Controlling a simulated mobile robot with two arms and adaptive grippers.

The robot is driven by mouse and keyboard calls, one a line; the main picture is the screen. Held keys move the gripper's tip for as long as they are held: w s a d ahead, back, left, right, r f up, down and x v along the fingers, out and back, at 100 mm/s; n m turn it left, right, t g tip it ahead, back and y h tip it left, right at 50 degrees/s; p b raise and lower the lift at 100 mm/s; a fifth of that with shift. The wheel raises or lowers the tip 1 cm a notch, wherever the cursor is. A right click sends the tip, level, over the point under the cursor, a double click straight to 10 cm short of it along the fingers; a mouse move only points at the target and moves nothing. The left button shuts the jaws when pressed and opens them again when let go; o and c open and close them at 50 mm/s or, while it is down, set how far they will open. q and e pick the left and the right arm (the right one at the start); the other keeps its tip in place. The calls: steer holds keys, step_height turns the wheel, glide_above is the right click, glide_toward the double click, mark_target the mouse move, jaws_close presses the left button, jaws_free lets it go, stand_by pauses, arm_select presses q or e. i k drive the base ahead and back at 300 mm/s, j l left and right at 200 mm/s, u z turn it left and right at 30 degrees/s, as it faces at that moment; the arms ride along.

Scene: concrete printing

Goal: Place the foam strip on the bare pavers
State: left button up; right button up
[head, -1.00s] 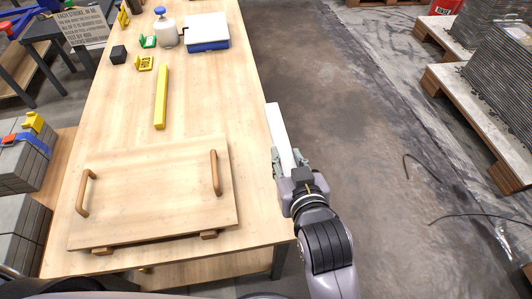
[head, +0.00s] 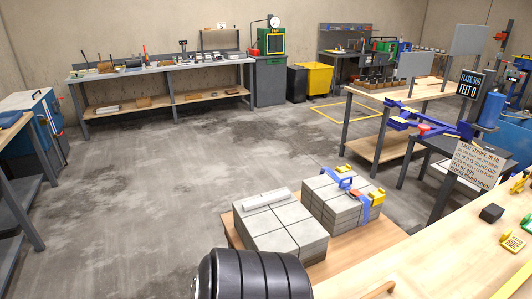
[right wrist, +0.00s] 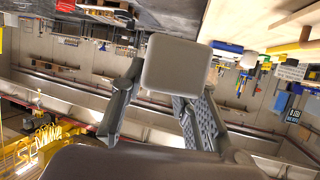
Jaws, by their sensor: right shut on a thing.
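My right gripper (right wrist: 160,112) is shut on a pale, square-ended strip (right wrist: 174,64), seen nearly end-on in the right wrist view. Two stacks of grey pavers stand side by side on a low wooden platform in the head view. The left paver stack (head: 290,238) has no strap and carries a pale narrow bar (head: 265,198) along its far edge; I cannot tell what the bar is. The right paver stack (head: 322,204) carries a blue strap (head: 362,207) and yellow pieces. My left gripper is in neither current view, and the right one does not show in the head view.
The wooden platform (head: 316,272) holds both stacks. A light wooden workbench (head: 440,255) with a black cube (head: 491,213) runs along the right. A grey table with a text sign (head: 474,166) stands behind it. Open concrete floor (head: 185,180) lies left of the stacks.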

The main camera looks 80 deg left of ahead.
mark_target(290, 234)
steer(key=k+j+u, duration=0.1)
steer(key=j, duration=0.75)
steer(key=k+j+u, duration=0.1)
steer(key=k+j, duration=0.15)
steer(key=j, duration=0.6)
steer(key=k+j+u, duration=0.1)
steer(key=j, duration=0.8)
steer(key=k+j+u, duration=0.1)
steer(key=j, duration=0.75)
steer(key=j+u, duration=0.1)
steer(key=j, duration=0.8)
steer(key=k, duration=0.05)
